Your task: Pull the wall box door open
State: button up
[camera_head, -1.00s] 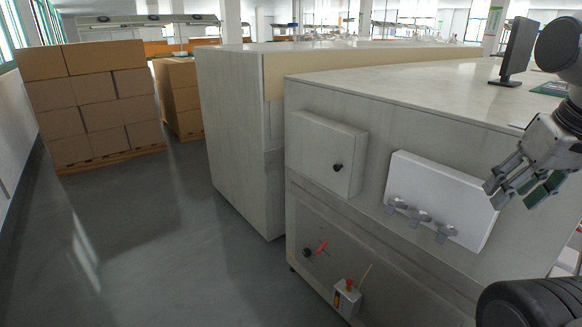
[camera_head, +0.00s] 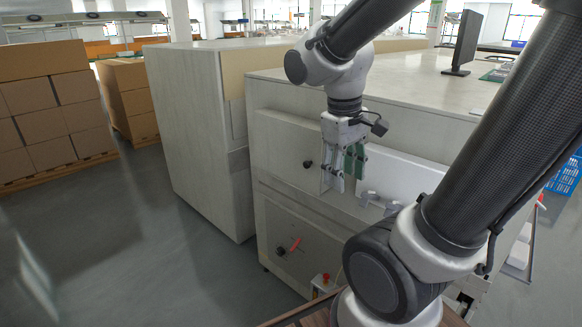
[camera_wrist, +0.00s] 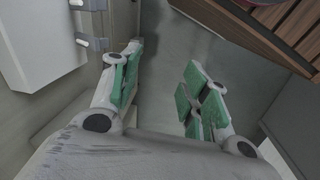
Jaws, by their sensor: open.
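The wall box (camera_head: 280,140) is a pale grey box on the front of the grey cabinet. Its door looks shut, with a black round knob (camera_head: 308,164) near the right edge. My gripper (camera_head: 335,186) hangs fingers down just right of the knob and hides the right part of the box. The wrist view shows its two green-padded fingers (camera_wrist: 162,88) apart, with nothing between them. I cannot tell how far the fingers are from the door. The knob does not show in the wrist view.
A white panel (camera_head: 405,175) with grey hooks (camera_head: 370,197) is right of the box, and shows in the wrist view (camera_wrist: 35,45). Below are a red-handled switch (camera_head: 295,244) and a small box with a red button (camera_head: 325,279). Floor (camera_head: 150,250) at left is clear.

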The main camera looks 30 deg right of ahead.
jog(key=w+d+f+n+g+h, duration=0.2)
jog(key=w+f+n+g+h, duration=0.2)
jog(key=f, duration=0.2)
jog(key=n+t+h, duration=1)
jog(key=n+h, duration=0.2)
jog(key=n, duration=0.4)
send_near(306, 166)
jog(key=d, duration=0.2)
jog(key=x, duration=0.6)
jog(key=shift+w+r, duration=0.1)
jog(key=shift+w, duration=0.3)
jog(key=shift+w+d+y, duration=0.25)
jog(key=shift+d+y, duration=0.05)
jog(key=shift+d, duration=0.2)
grip_shut()
